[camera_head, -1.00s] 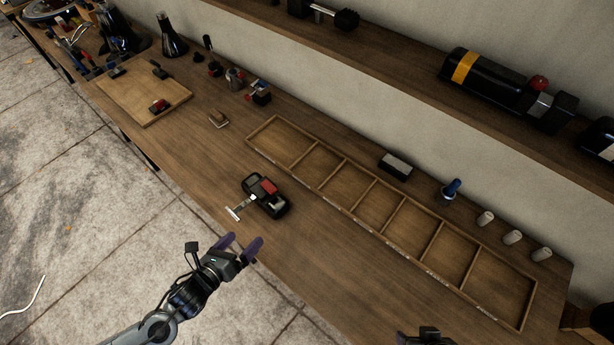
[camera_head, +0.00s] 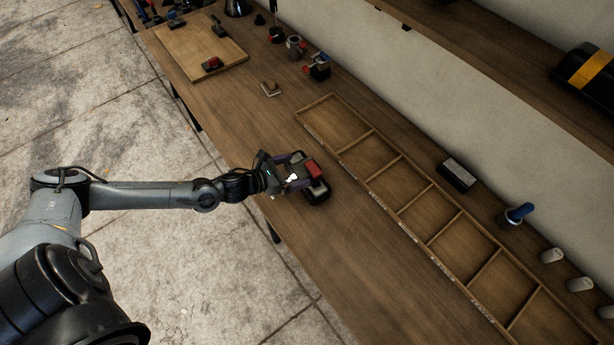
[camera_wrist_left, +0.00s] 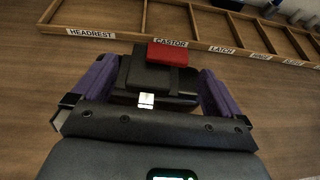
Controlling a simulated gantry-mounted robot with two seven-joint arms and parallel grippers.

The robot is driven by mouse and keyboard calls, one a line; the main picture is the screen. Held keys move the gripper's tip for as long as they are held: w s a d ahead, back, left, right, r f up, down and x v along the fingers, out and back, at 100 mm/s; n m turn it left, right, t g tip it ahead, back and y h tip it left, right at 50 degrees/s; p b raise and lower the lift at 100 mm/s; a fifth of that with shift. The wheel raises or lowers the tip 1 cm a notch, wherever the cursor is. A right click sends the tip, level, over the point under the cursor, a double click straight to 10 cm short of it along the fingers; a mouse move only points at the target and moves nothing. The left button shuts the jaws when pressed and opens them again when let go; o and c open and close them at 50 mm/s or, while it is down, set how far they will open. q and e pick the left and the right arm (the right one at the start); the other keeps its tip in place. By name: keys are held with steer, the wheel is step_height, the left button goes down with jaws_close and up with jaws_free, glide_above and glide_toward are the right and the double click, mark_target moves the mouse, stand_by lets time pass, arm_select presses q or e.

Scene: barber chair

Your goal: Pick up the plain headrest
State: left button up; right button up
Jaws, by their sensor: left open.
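A black padded piece with a red block on it (camera_head: 317,188) lies on the wooden bench, near its front edge; I take it for the headrest. In the left wrist view the dark piece (camera_wrist_left: 150,76) carries the red block and a small silver tab. I cannot tell whether the red block is part of it. My left gripper (camera_head: 301,172) is open over the piece. In the left wrist view its purple fingers (camera_wrist_left: 159,70) stand on either side of it. The gripper hides part of the piece in the head view. My right gripper is not in view.
A labelled wooden compartment tray (camera_head: 398,218) lies behind the piece; its compartments look empty. One label reads HEADREST (camera_wrist_left: 91,34). The bench right of the piece is clear.

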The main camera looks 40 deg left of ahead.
mark_target(308, 166)
arm_select(q)
steer(key=shift+x, duration=3.15)
steer(key=shift+f, duration=0.1)
steer(key=shift+c, duration=0.5)
steer(key=c, duration=1.6)
steer(key=shift+c, duration=0.3)
